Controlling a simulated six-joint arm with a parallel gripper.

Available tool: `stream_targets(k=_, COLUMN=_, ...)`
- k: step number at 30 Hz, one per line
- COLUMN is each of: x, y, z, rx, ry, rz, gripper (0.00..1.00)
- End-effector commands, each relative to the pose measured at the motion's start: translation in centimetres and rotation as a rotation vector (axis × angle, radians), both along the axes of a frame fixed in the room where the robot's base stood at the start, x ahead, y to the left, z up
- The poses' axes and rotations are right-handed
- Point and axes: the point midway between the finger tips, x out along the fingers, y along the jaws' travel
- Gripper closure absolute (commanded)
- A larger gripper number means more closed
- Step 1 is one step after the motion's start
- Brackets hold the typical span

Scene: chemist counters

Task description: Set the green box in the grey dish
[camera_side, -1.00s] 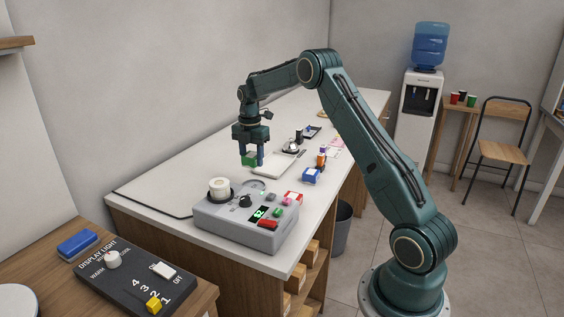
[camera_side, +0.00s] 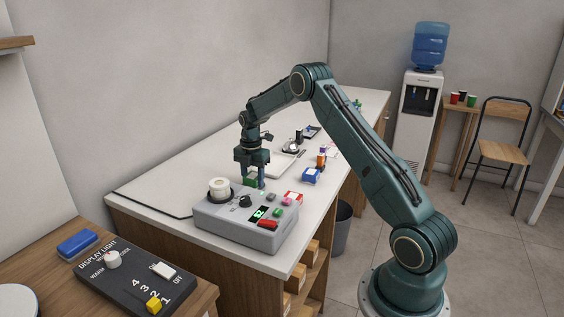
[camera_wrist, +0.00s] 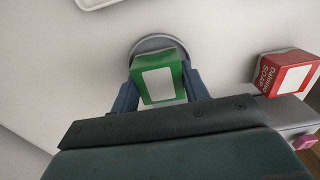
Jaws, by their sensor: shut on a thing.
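The green box (camera_wrist: 146,66) with a white label is held between the two fingers of my gripper (camera_wrist: 160,84) in the wrist view. In the side view my gripper (camera_side: 254,180) points down behind the grey machine, and the green box (camera_side: 249,181) shows between its fingers. The grey dish (camera_wrist: 150,40) is a round rim under and just beyond the box in the wrist view. The box covers most of it. In the side view the machine and gripper hide the dish. I cannot tell whether the box touches the dish.
A red and white soap box (camera_wrist: 287,72) lies right of the gripper. The grey machine (camera_side: 238,226) with a white roll stands in front. A blue box (camera_side: 311,175), an orange bottle (camera_side: 321,160) and a white tray (camera_side: 272,164) stand farther along the counter (camera_side: 165,185).

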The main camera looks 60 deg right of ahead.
Motion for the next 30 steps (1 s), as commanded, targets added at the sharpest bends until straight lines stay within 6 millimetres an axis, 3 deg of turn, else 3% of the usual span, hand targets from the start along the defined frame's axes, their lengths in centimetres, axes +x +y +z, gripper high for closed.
stream_targets(k=18, x=-0.01, y=0.0, z=-0.79, rx=0.0, ry=0.0, rz=0.0, gripper=0.79)
stream_targets(k=19, x=-0.01, y=0.0, z=-0.8, rx=0.0, ry=0.0, rz=0.0, gripper=0.51)
stream_targets(k=22, x=-0.01, y=0.01, z=-0.78, rx=0.0, ry=0.0, rz=0.0, gripper=0.33)
stream_targets(k=30, x=0.0, y=0.0, z=-0.55, rx=0.0, ry=0.0, rz=0.0, gripper=0.33)
